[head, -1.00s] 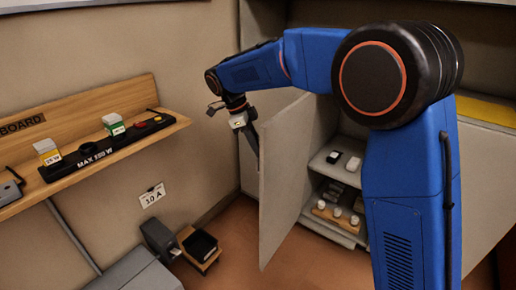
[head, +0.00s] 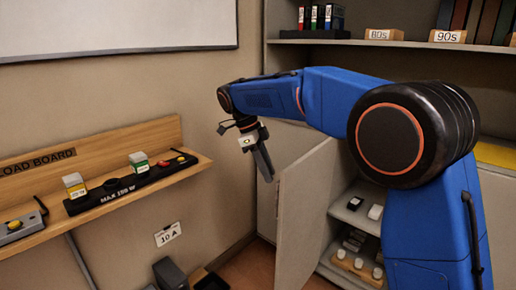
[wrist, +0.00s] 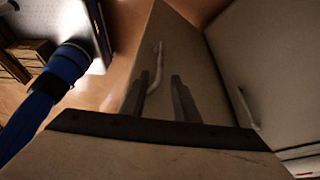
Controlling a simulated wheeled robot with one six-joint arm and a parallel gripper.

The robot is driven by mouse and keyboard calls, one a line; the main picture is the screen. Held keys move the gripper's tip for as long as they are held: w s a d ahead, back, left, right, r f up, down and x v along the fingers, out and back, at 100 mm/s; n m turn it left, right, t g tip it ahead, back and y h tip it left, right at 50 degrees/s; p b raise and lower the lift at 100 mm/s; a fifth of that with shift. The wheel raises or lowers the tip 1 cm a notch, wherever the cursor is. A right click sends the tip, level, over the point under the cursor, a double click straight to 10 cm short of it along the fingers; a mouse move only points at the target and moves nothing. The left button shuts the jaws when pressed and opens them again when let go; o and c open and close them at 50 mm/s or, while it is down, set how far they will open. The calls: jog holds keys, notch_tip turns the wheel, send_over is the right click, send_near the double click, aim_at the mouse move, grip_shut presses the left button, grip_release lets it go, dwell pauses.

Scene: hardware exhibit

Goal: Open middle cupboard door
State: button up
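A pale cupboard door (head: 303,205) stands swung open to the left of its compartment, where shelves with small items show. My gripper (head: 267,172) is by the upper free edge of this door, pointing down. In the wrist view, its two dark fingers (wrist: 163,98) are apart with a gap between them. A door panel (wrist: 205,85) with a bar handle (wrist: 156,68) shows beyond the fingers. The handle looks near the left finger, and I cannot tell whether they touch. A second handle (wrist: 244,108) is on a panel to the right.
A wooden load board shelf (head: 165,175) with small blocks and a black strip juts from the left wall. Above the cupboard, a shelf (head: 385,43) holds binders and labelled boxes. Dark boxes (head: 170,273) stand low by the wall. Some floor shows beside the door.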

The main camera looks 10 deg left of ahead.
jog(key=v, duration=0.8)
jog(key=shift+r, duration=0.4)
jog(key=shift+a, duration=0.1)
jog(key=s+d+n+t+y, duration=0.15)
jog(key=s+d+n, duration=0.45)
jog(key=d, duration=0.7)
jog(key=s+d+n+y, duration=0.25)
jog(key=s+d, duration=0.45)
jog(key=d, duration=0.7)
jog(key=s+d+f+n+t, duration=0.2)
jog(key=s+d+f+n, duration=0.3)
jog(key=s+f, duration=0.3)
jog(key=s+d+f+n+t, duration=0.1)
jog(key=s+d+f+n, duration=0.4)
jog(key=s, duration=0.8)
notch_tip(320, 180, down, 4)
jog(key=shift+s+d+r+t+y, duration=0.2)
jog(key=shift+d+t+y, duration=0.15)
jog(key=shift+d, duration=0.65)
